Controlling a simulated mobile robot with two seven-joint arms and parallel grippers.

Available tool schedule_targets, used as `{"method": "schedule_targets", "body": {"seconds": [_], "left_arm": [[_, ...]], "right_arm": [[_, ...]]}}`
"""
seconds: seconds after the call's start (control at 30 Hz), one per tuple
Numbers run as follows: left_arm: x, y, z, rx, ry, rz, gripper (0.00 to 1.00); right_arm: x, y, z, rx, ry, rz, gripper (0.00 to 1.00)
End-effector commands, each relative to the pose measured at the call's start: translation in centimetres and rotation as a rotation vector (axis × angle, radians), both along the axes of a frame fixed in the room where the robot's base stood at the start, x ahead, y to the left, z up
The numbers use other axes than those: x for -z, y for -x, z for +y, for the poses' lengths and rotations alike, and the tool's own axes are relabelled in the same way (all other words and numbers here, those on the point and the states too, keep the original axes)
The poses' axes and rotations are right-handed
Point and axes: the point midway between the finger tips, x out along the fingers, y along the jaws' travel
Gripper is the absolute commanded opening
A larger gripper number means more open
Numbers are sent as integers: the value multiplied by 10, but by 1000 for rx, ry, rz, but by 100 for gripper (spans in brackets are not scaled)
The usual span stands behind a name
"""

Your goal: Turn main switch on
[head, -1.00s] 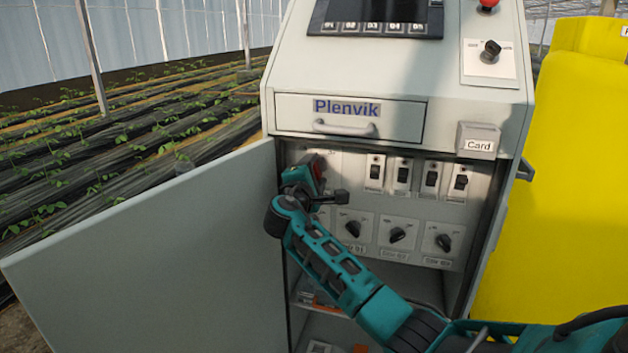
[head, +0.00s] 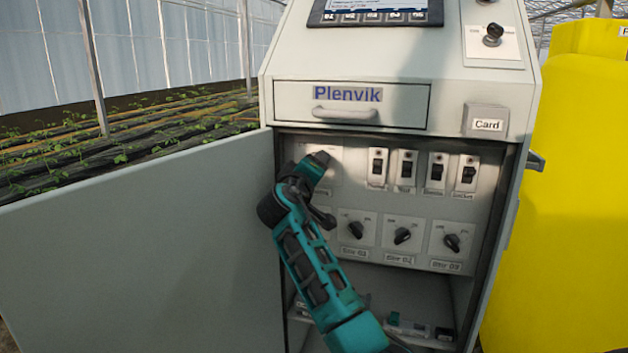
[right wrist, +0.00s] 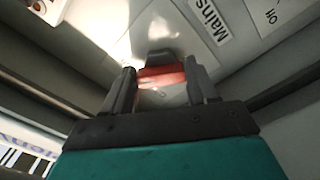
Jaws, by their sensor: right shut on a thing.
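The main switch is a red handle (right wrist: 162,74) on a pale plate with a "Mains" label (right wrist: 208,20), in the right wrist view. My right gripper (right wrist: 162,88) is shut on this handle, one dark finger on each side. In the head view my right gripper (head: 318,163) is at the upper left of the switch panel (head: 340,160) and hides the red handle. My left gripper is not in view.
A row of rocker switches (head: 407,170) and several black rotary knobs (head: 402,236) are right of my gripper. The open cabinet door (head: 150,250) stands to the left. Above are a drawer (head: 400,105) and a lit display (head: 375,12). A yellow tank (head: 585,180) is at right.

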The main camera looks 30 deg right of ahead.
Motion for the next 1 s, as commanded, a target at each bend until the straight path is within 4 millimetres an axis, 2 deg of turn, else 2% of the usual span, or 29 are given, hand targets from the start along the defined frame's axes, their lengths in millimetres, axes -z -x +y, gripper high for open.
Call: {"method": "schedule_targets", "body": {"seconds": [0.13,0.4,0.97,1.0], "left_arm": [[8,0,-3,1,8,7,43],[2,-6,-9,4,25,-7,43],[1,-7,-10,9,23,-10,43],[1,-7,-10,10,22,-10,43]], "right_arm": [[4,-1,2,-3,-62,-68,28],[3,-1,2,-3,-122,-140,28],[2,-1,2,-2,-141,-161,28],[2,-1,2,-2,-141,-161,62]]}}
